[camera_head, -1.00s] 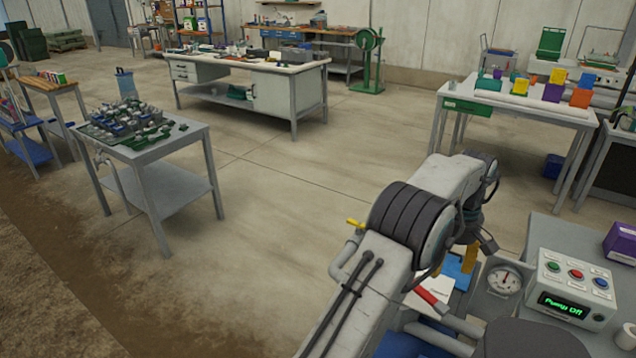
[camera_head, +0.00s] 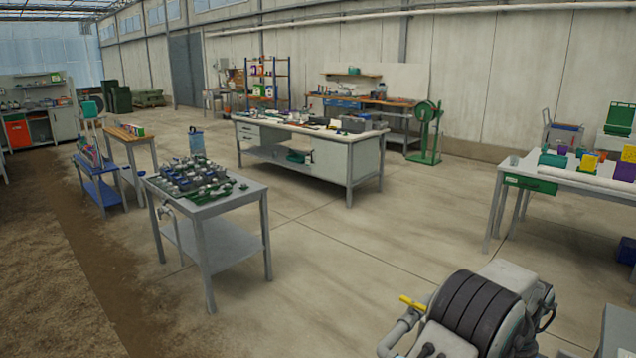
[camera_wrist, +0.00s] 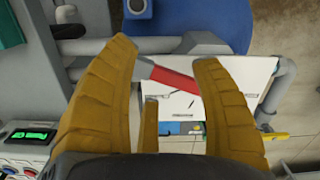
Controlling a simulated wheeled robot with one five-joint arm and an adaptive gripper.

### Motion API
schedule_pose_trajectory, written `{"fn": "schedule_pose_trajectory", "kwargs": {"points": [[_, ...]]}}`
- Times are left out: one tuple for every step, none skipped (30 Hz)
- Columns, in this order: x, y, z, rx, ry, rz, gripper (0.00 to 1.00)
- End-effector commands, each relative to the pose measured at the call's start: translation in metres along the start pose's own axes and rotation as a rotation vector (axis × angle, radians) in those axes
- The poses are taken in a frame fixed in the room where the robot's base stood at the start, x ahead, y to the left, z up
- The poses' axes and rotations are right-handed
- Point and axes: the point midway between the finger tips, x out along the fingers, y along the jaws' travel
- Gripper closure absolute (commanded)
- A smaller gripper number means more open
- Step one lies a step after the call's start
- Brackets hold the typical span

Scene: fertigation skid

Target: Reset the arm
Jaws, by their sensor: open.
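Beyond the fingers are a red-handled part (camera_wrist: 175,83) and a white sheet or panel (camera_wrist: 228,85) with dark marks. The fingers look apart from both, though the depth is hard to judge.
A control box with a green display (camera_wrist: 30,135) is at the wrist view's left edge. Grey pipes (camera_wrist: 140,45) cross above the fingers. In the head view, a grey table with fittings (camera_head: 225,205) stands left, a workbench (camera_head: 365,165) behind, and open floor (camera_head: 340,255) lies between.

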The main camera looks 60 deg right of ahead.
Motion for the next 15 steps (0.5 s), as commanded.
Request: {"fn": "schedule_pose_trajectory", "kwargs": {"points": [[0.005, -0.006, 0.015, 0.062, -0.023, -0.009, 0.42], [0.007, -0.010, 0.023, 0.101, -0.033, -0.012, 0.42], [0.009, -0.016, 0.034, 0.146, -0.046, -0.016, 0.42], [0.009, -0.022, 0.042, 0.173, -0.053, -0.017, 0.42], [0.008, -0.031, 0.049, 0.192, -0.060, -0.017, 0.42], [0.006, -0.045, 0.058, 0.207, -0.068, -0.016, 0.42], [0.004, -0.057, 0.064, 0.212, -0.073, -0.014, 0.42], [0.002, -0.071, 0.071, 0.210, -0.077, -0.012, 0.42], [-0.002, -0.089, 0.080, 0.201, -0.080, -0.007, 0.42], [-0.005, -0.105, 0.088, 0.185, -0.081, -0.003, 0.42], [-0.009, -0.121, 0.096, 0.165, -0.082, 0.001, 0.42], [-0.013, -0.144, 0.108, 0.127, -0.080, 0.008, 0.42], [-0.017, -0.160, 0.118, 0.095, -0.079, 0.012, 0.42], [-0.020, -0.174, 0.127, 0.059, -0.076, 0.017, 0.42], [-0.024, -0.192, 0.140, 0.009, -0.073, 0.022, 0.42]]}}
